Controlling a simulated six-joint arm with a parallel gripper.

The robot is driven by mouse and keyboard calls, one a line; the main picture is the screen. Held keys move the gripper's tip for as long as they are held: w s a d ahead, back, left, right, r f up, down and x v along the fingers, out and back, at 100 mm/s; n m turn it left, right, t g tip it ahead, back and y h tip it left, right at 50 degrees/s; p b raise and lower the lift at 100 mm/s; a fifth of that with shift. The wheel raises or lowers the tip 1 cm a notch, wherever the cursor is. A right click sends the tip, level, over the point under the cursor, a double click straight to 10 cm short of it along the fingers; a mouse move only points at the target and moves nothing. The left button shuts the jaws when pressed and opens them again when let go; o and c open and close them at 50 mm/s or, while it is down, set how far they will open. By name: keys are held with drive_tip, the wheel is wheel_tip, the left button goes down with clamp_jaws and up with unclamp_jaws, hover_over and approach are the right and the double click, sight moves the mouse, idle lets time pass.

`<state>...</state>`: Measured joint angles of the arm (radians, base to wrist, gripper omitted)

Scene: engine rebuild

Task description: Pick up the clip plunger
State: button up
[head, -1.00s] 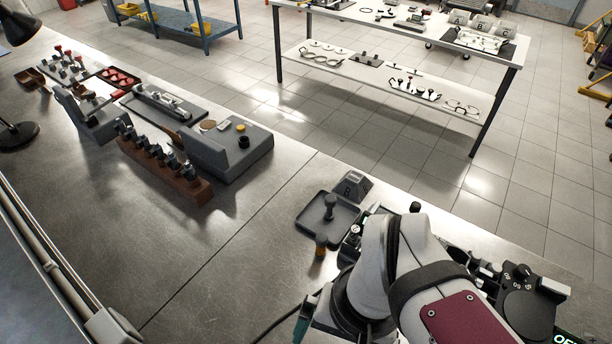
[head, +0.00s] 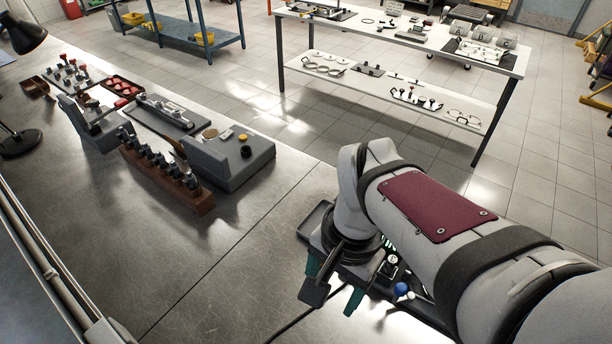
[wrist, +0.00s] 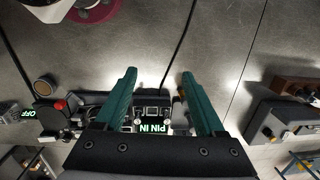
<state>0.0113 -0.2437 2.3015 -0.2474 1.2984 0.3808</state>
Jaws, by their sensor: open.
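My gripper (head: 333,284) is open, with two teal fingers pointing down over the bench's front right part. In the wrist view the gripper (wrist: 158,73) has bare bench between its fingertips. A small device with a lit "PIN IN" panel (wrist: 152,128) shows between the fingers, nearer the palm. A small brass-coloured piece (wrist: 178,97) partly shows beside the right finger; I cannot tell whether they touch. I cannot surely pick out the clip plunger. The grey tray (head: 313,218), where a dark knobbed piece stood earlier, is now mostly behind my arm.
A blue ball knob (head: 401,289) stands beside my wrist. A red button (wrist: 60,104) and an "OFF" panel (wrist: 28,114) are at left in the wrist view. A wooden rack (head: 165,175) and a grey block fixture (head: 232,165) stand further left. Bare bench lies between.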

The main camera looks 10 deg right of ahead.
drive_tip(key=w+d+f+m+h, duration=0.1)
drive_tip(key=w+f+m, duration=0.25)
drive_tip(key=w, duration=0.55)
drive_tip(key=w+d+f+m, duration=0.2)
drive_tip(key=w+f+m, duration=0.15)
drive_tip(key=w, duration=0.45)
drive_tip(key=shift+m, duration=0.3)
drive_tip(key=f, duration=1.5)
drive_tip(key=shift+w+f, duration=0.2)
clamp_jaws()
